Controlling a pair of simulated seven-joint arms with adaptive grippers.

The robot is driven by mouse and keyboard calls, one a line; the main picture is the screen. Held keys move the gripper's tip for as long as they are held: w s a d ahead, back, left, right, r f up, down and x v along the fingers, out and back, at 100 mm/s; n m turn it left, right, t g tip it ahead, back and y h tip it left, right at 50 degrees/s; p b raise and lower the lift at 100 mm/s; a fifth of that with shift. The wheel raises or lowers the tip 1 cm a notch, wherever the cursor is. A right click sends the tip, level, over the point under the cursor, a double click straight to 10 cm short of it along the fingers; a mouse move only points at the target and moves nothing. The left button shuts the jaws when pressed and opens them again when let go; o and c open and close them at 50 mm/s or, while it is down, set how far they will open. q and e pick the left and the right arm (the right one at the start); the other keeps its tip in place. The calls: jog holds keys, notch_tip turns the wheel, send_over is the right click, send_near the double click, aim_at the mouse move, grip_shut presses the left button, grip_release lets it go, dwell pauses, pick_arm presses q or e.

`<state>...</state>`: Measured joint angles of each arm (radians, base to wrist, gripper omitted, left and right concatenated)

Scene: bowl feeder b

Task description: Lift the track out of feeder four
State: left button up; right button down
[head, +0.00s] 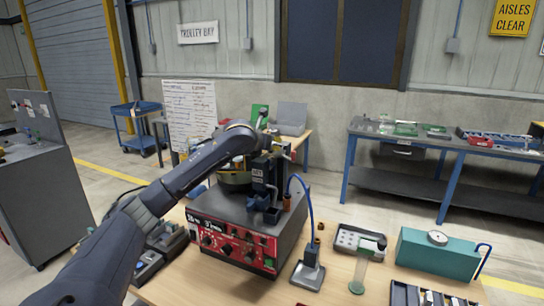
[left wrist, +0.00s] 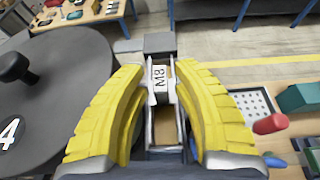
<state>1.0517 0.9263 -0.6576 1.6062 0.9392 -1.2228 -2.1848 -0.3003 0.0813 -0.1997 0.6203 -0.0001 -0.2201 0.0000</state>
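The feeder (head: 235,235) with a red front panel stands on the wooden table, with a round bowl (head: 233,182) on top. In the left wrist view the grey bowl lid (left wrist: 60,110) has a black knob and a white "4". The track (left wrist: 165,128) is a narrow grey channel beside the lid, with a white "M3" label at its far end. My left gripper (left wrist: 160,68) has its yellow fingers along both sides of the track, their tips close against the labelled part. It looks shut on it, still at the feeder. My right gripper is not in view.
A metal-based stand with a blue cable (head: 308,272), a grey tray (head: 358,240), a clear cylinder (head: 358,275) and a teal box (head: 437,253) stand right of the feeder. Dark bins (head: 165,240) lie on its left. A workbench (head: 440,145) is behind, across the floor.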

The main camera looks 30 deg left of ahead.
pick_arm(q)
jog(key=shift+w+f, duration=0.25)
jog(key=shift+w, duration=0.3)
jog(key=shift+c, duration=0.4)
grip_shut()
jog(key=shift+a, duration=0.1)
